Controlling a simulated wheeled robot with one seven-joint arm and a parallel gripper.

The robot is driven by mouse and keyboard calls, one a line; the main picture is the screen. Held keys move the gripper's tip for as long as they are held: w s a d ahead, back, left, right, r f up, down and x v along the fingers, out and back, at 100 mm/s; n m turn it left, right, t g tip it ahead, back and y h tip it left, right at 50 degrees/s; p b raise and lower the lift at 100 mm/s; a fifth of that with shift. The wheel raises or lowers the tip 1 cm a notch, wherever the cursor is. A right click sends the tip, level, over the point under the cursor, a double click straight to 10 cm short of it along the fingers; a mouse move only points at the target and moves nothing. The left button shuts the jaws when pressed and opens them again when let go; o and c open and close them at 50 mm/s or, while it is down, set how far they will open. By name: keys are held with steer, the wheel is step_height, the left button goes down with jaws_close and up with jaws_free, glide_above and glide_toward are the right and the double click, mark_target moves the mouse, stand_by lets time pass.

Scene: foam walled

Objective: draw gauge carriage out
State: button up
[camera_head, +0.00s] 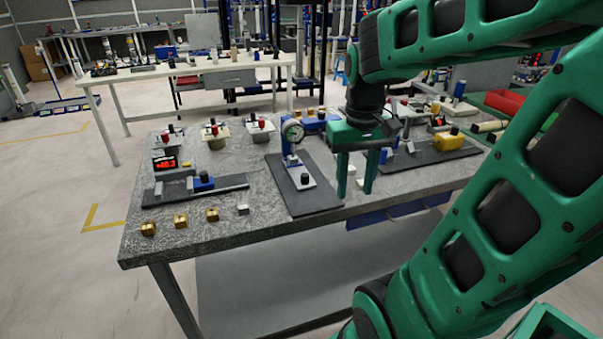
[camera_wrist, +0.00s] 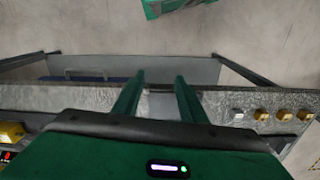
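A dial gauge (camera_head: 292,131) stands on a blue post on a dark plate near the middle of the bench; a small pale carriage with a black knob (camera_head: 304,179) sits in front of it on that plate. Another dark base at the left bears a blue slider with a black knob (camera_head: 204,182) beside a red digital readout (camera_head: 165,163). I cannot tell for certain which of these is the gauge carriage. My gripper (camera_head: 354,192) points down right of the dial gauge plate, its two fingers apart and empty. In the wrist view the fingers (camera_wrist: 159,79) are also apart, over the bench's front edge.
Several small blocks, brass and one grey (camera_head: 243,210), line the bench's front left. A third dark base with a yellow block (camera_head: 448,139) lies right of my gripper. Knobbed fixtures (camera_head: 215,133) stand behind. A white table (camera_head: 190,68) is farther back. Floor at left is clear.

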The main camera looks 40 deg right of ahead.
mark_target(304, 174)
steer(key=w+d+r+n, duration=0.15)
steer(key=w+n, duration=0.25)
steer(key=w, duration=1.6)
steer(key=f, duration=1)
steer(key=shift+w+a+f, duration=0.1)
steer(key=shift+w+f, duration=0.1)
steer(key=shift+f, duration=0.1)
jaws_close()
